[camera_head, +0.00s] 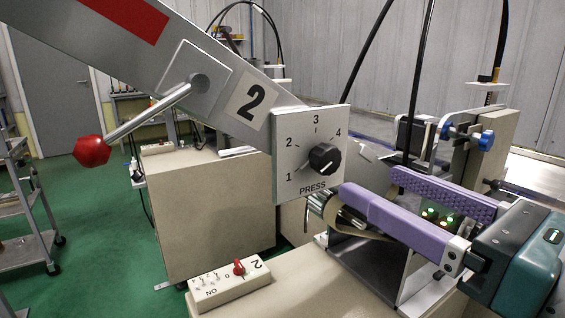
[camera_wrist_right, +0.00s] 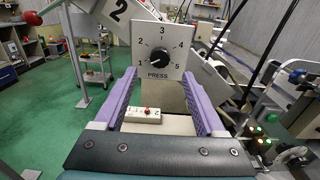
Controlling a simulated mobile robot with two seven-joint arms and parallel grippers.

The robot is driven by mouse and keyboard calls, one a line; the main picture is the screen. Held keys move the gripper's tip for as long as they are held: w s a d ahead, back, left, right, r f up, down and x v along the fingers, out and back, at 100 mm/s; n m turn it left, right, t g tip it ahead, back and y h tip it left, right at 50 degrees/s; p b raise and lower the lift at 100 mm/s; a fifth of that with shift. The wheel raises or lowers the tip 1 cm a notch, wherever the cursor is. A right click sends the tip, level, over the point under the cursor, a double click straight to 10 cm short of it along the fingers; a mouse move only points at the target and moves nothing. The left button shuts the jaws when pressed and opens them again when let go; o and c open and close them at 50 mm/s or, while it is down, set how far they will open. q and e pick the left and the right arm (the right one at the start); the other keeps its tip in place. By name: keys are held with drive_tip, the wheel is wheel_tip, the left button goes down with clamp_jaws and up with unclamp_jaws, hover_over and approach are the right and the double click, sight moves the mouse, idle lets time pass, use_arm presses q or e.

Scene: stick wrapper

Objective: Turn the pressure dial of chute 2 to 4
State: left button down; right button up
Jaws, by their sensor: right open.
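The pressure dial of chute 2 is a black round knob (camera_head: 325,158) on a square grey plate (camera_head: 286,172) marked PRESS, below the number 2 label on the slanted chute (camera_head: 225,95). The knob's white mark points to the lower left, towards 1. The knob also shows in the right wrist view (camera_wrist_right: 160,58), centred beyond the fingertips. My right gripper (camera_head: 371,181) has long purple fingers, open and empty, to the lower right of the dial. In the right wrist view my right gripper (camera_wrist_right: 159,75) has its fingers either side of the plate's lower part, apart from the knob. My left gripper is out of view.
A lever with a red ball (camera_head: 91,150) sticks out from the chute at left. A white switch box (camera_head: 229,284) with a red switch stands on the beige surface below. A metal bracket and cables lie close around my right gripper. Green floor is open at left.

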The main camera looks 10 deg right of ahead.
sight(331, 162)
drive_tip(key=p+x, duration=0.1)
drive_tip(key=x, duration=0.6)
drive_tip(key=shift+w+a, duration=0.15)
drive_tip(key=shift+w, duration=0.15)
clamp_jaws()
